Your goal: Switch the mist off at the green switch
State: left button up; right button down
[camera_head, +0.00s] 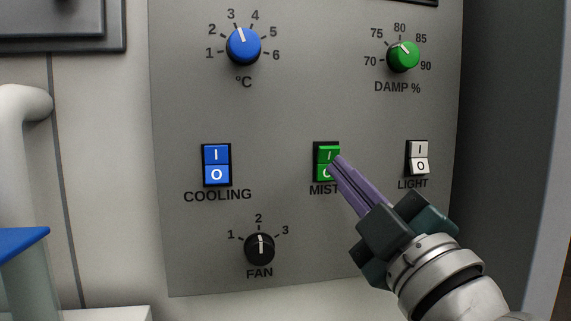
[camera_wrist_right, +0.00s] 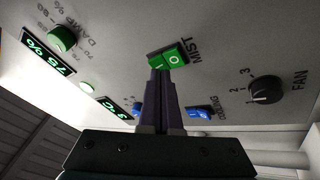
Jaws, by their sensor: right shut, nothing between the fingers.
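The green MIST switch (camera_head: 322,158) is a rocker in a black frame on the grey panel, with I on its upper half and O on its lower half. It also shows in the right wrist view (camera_wrist_right: 173,55). I cannot tell clearly which half is pressed in. My right gripper (camera_head: 338,161) is shut and empty. Its purple fingertips overlap the right side of the switch in the head view. In the right wrist view the fingertips (camera_wrist_right: 160,73) are close to the I half; contact cannot be told. My left gripper is not in view.
The blue COOLING switch (camera_head: 216,165) is to the left, the white LIGHT switch (camera_head: 417,158) to the right. The black FAN knob (camera_head: 260,248) is below left. The blue °C knob (camera_head: 243,46) and green DAMP knob (camera_head: 403,56) are above. A display (camera_wrist_right: 47,52) shows 75%.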

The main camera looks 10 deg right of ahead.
jog(key=shift+s, duration=0.1)
jog(key=s+p, duration=0.1)
jog(key=s+r+p, duration=0.1)
jog(key=s+p, duration=0.1)
jog(key=s+r+p, duration=0.1)
jog(key=shift+s+d, duration=0.1)
jog(key=shift+s, duration=0.2)
dwell(0.4)
